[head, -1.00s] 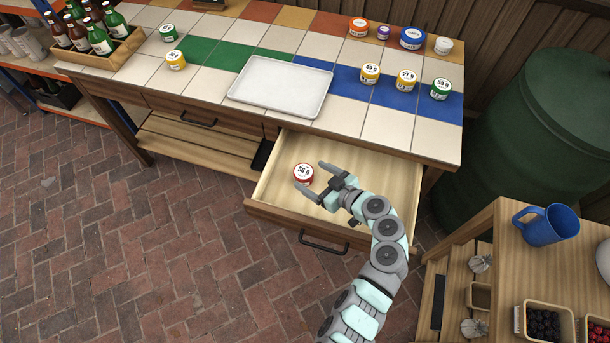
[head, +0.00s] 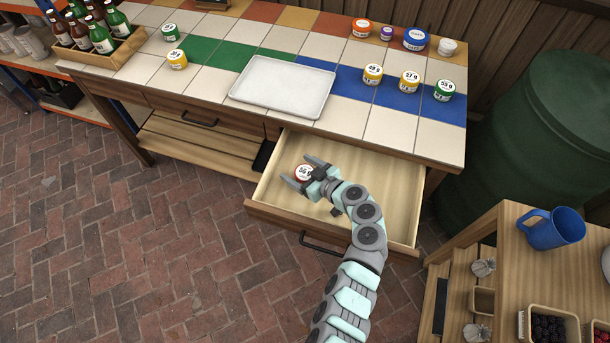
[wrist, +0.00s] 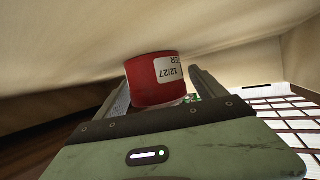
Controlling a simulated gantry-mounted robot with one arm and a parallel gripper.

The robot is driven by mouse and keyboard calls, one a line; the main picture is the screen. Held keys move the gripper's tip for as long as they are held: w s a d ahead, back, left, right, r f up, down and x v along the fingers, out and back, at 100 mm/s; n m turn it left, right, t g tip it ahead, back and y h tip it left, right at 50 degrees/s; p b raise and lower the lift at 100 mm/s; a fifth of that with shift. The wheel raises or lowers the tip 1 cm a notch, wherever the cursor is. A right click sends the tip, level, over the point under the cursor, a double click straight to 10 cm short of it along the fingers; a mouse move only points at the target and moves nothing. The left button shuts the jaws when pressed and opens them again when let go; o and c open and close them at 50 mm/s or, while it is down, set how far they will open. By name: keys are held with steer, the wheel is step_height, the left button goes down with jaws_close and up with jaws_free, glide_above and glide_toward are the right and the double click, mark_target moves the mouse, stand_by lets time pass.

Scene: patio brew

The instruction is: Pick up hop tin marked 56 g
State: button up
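The hop tin marked 56 g (head: 302,173) is a round red tin with a white label, standing in the open drawer (head: 390,190) near its left side. My gripper (head: 298,173) is in the drawer with its two fingers on either side of the tin, partly covering it in the head view. In the wrist view the red side of the tin (wrist: 153,82) shows between the two open fingers (wrist: 158,95), with part of a white label. A small gap seems to show on the right; contact on the left cannot be told.
The tiled counter above the drawer holds a white tray (head: 283,87), several other tins such as a yellow one (head: 373,74), and a bottle crate (head: 128,48). The drawer's right half is bare. A side table with a blue mug (head: 555,228) stands at right.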

steer(key=c, duration=1.3)
steer(key=shift+c, duration=0.6)
steer(key=shift+r, duration=0.2)
